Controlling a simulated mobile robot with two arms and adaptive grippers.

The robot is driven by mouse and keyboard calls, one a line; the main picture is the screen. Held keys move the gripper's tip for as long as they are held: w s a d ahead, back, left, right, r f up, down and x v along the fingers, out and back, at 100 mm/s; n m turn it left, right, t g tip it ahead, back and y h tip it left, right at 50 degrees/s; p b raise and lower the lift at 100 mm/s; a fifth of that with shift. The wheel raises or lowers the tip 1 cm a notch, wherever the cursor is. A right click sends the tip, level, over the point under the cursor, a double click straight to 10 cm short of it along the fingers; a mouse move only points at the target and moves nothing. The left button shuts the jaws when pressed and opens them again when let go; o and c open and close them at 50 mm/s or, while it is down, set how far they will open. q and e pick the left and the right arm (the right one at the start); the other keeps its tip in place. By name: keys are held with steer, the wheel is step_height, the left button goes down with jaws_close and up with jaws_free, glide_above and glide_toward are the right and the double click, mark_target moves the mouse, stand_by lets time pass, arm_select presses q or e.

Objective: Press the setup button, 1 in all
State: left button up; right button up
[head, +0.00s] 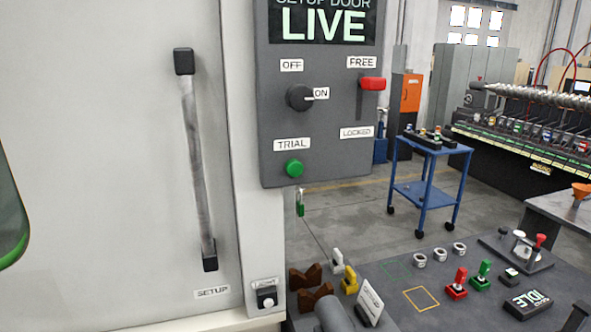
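A grey control panel (330,170) headed SETUP DOOR shows LIVE on its screen (322,22). A round green button (293,168) sits under the TRIAL label. A black rotary knob (299,97) points to ON. A red-handled lever (372,84) is at the FREE end, above LOCKED. A SETUP label (212,292) is on the pale door below its long handle (196,160). A small box with a pale button (266,297) is on the post beside it; its label is too small to read surely. No button in view clearly reads SETUP. Neither gripper is in view.
A green padlock-like tag (300,203) hangs below the panel. A dark bench (400,318) at lower right holds brown V-blocks (310,299), red and green switches, a small button box (510,277) and an IDLE display (528,303). A blue cart (425,190) stands behind on open floor.

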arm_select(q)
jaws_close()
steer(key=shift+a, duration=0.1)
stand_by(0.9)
